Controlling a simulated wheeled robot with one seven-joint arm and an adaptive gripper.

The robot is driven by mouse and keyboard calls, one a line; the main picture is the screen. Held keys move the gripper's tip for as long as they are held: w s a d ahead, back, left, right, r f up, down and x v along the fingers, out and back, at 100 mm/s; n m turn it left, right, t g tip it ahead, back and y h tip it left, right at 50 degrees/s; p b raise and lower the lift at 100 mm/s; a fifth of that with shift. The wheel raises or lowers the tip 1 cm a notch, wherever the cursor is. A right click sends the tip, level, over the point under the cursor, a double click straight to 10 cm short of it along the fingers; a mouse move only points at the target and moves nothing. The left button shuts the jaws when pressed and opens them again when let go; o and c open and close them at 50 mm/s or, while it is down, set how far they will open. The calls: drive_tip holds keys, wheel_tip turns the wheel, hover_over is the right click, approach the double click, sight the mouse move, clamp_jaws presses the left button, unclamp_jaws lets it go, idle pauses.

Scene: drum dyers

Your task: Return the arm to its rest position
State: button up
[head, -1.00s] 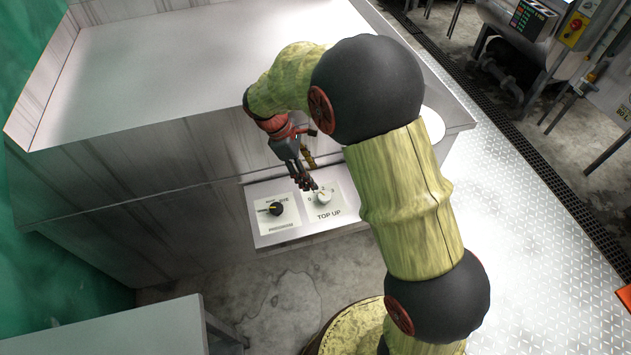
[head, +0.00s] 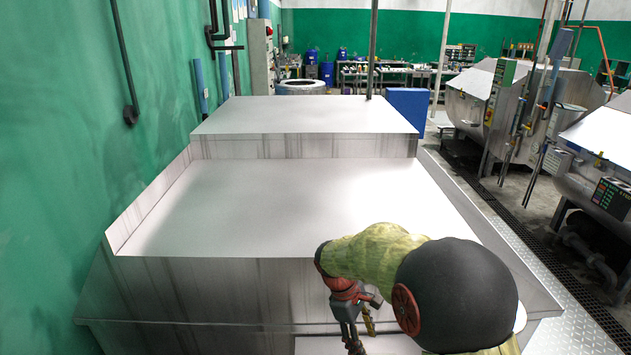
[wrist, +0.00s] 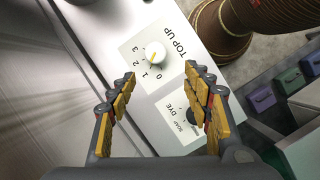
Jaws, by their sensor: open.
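My gripper (wrist: 160,77) is open and empty in the wrist view, its yellow-padded fingers spread apart. Beyond the fingers is a pale panel (wrist: 186,24) with a white knob (wrist: 155,54) marked TOP UP, on a scale from 0 to 3. A black knob (wrist: 191,113) on a DYE label is partly hidden by the right finger. The white knob shows between the fingertips, apart from them as far as I can see. In the head view my gripper (head: 354,343) hangs at the bottom edge, in front of the steel vat housing (head: 200,290), and its tips are cut off.
The housing's broad top (head: 270,200) is bare, with a raised block (head: 300,115) behind. A green wall (head: 60,120) stands close on the left. Dyeing machines (head: 490,95) stand right, across a floor grating. Small coloured boxes (wrist: 262,97) show right in the wrist view.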

drive_tip(key=s+d+r+m+t+y+b, duration=0.2)
drive_tip(key=s+r+m+t+b, duration=0.1)
drive_tip(key=s, duration=0.9)
drive_tip(key=s+d+r+m+t+y+b, duration=0.1)
drive_tip(key=s+d+r+m+t+b, duration=0.2)
drive_tip(key=s, duration=0.9)
wheel_tip(320, 180, up, 6)
drive_tip(key=m+t+b, duration=0.1)
drive_tip(key=m+b, duration=0.2)
drive_tip(key=m, duration=0.2)
drive_tip(key=shift+d+m+y, duration=0.15)
drive_tip(key=shift+m+y, duration=0.15)
drive_tip(key=shift+y, duration=0.1)
